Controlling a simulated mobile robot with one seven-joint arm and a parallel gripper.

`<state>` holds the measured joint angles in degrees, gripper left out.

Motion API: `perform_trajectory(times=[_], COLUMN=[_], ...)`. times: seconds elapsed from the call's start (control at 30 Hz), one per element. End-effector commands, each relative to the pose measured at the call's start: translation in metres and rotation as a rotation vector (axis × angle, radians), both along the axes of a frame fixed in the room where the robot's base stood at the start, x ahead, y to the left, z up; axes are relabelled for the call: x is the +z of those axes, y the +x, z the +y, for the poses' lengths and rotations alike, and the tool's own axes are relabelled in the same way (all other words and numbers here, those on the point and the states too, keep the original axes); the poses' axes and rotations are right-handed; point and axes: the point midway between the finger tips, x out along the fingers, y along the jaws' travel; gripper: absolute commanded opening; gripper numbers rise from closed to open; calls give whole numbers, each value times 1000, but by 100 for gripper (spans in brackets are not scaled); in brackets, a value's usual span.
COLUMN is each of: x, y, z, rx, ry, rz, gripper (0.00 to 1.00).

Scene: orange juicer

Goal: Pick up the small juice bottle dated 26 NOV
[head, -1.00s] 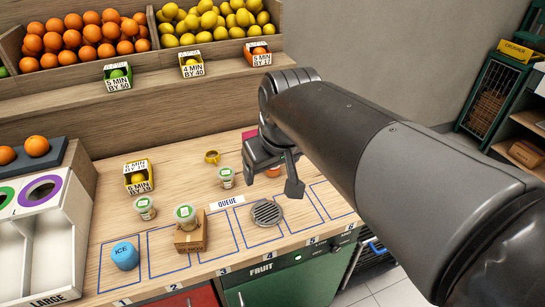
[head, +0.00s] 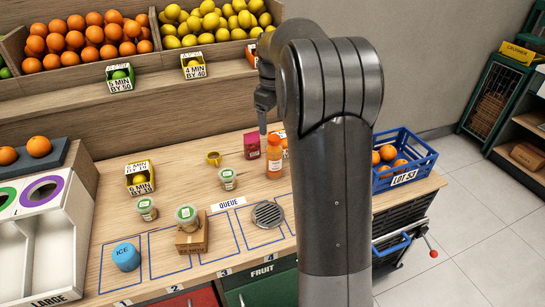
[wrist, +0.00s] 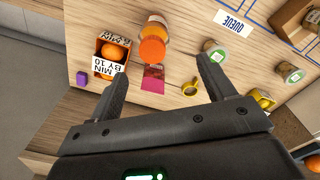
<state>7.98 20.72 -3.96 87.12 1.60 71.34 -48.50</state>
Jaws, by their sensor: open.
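An orange juice bottle (head: 274,158) with an orange cap stands upright on the wooden counter, left of my arm in the head view. In the wrist view the bottle (wrist: 155,32) is seen from above, beyond and between my fingertips. No date on it can be read. My gripper (wrist: 160,75) is open and empty, with a finger on each side of the picture. In the head view my gripper (head: 264,112) is partly hidden by my arm, behind the bottle in the picture. The gripper and bottle are apart.
A pink packet (head: 251,145) stands close to the bottle. A box of oranges (wrist: 113,48) marked "MIN BY 10" sits beside it. A yellow mug (head: 213,158), several green-lidded cups (head: 227,178) and a round drain grate (head: 267,214) are left. A blue crate (head: 428,157) stands right.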

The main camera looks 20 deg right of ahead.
Motion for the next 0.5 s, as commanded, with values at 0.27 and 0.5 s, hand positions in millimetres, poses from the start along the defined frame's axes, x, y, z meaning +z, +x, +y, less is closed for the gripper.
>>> perform_trajectory(times=[0.27, 0.5], x=[-27, -60], y=[10, 9], z=[-6, -6], rx=[24, 23], ry=[1, 2], rz=[20, 18], gripper=[76, 76])
